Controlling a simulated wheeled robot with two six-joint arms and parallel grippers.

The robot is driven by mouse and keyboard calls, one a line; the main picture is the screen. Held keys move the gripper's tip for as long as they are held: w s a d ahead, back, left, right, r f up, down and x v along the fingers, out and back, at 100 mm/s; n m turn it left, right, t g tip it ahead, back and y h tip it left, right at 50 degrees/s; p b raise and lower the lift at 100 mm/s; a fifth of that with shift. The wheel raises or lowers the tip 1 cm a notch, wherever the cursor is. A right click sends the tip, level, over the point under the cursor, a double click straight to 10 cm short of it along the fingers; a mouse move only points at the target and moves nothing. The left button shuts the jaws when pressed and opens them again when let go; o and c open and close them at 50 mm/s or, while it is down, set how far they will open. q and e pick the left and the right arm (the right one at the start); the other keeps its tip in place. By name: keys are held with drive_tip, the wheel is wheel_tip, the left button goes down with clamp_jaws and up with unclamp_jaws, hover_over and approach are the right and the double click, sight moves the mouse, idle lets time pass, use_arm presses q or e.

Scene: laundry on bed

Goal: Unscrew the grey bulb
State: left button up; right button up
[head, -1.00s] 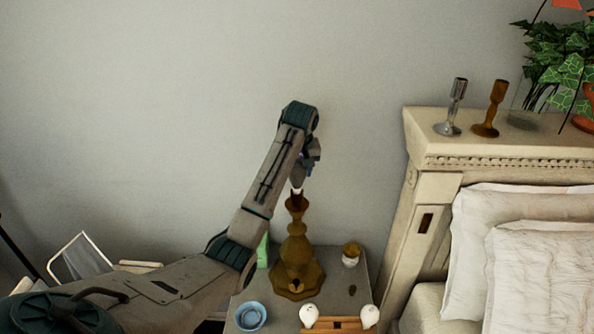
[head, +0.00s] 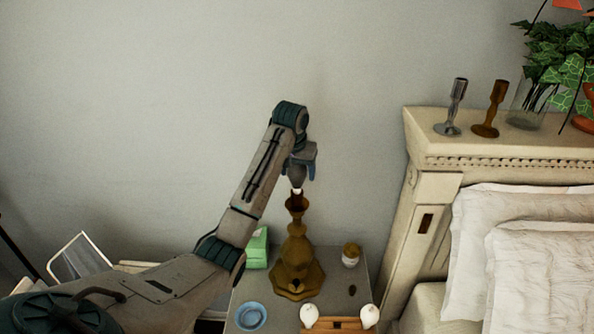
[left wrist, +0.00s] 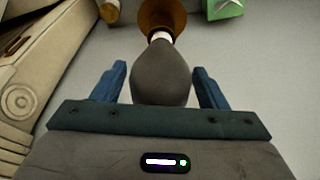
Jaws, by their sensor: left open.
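The grey bulb (head: 297,174) stands upright above the top of the brown-gold lamp (head: 297,252). Its white base (head: 297,191) shows at the lamp's mouth; I cannot tell how deep it sits. My left gripper (head: 299,172) is over the bulb from above, open, with one blue finger on each side. In the left wrist view the bulb (left wrist: 160,75) lies between the two blue fingers (left wrist: 160,85), with a gap on both sides. The lamp's top (left wrist: 162,14) shows beyond it. My right gripper is not in view.
The nightstand (head: 335,280) holds a blue bowl (head: 251,316), a green box (head: 258,249), a small white-and-brown jar (head: 351,256) and a wooden holder (head: 338,324) with white bulbs (head: 309,315). The bed's headboard (head: 500,150) stands at the right. The wall behind is clear.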

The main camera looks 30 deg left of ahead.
use_arm(q)
drive_tip(key=m+h, duration=0.1)
drive_tip(key=m, duration=0.3)
drive_tip(key=m+h, duration=0.1)
drive_tip(key=m, duration=0.3)
drive_tip(key=m+h, duration=0.1)
drive_tip(key=m, duration=0.2)
drive_tip(key=shift+m+g, duration=0.3)
drive_tip(key=m, duration=0.3)
drive_tip(key=shift+m+g+h, duration=0.3)
drive_tip(key=shift+m+g, duration=0.1)
drive_tip(key=shift+c, duration=0.5)
drive_tip(key=c, duration=0.7)
drive_tip(key=o, duration=1.1)
drive_tip(key=shift+c, duration=0.2)
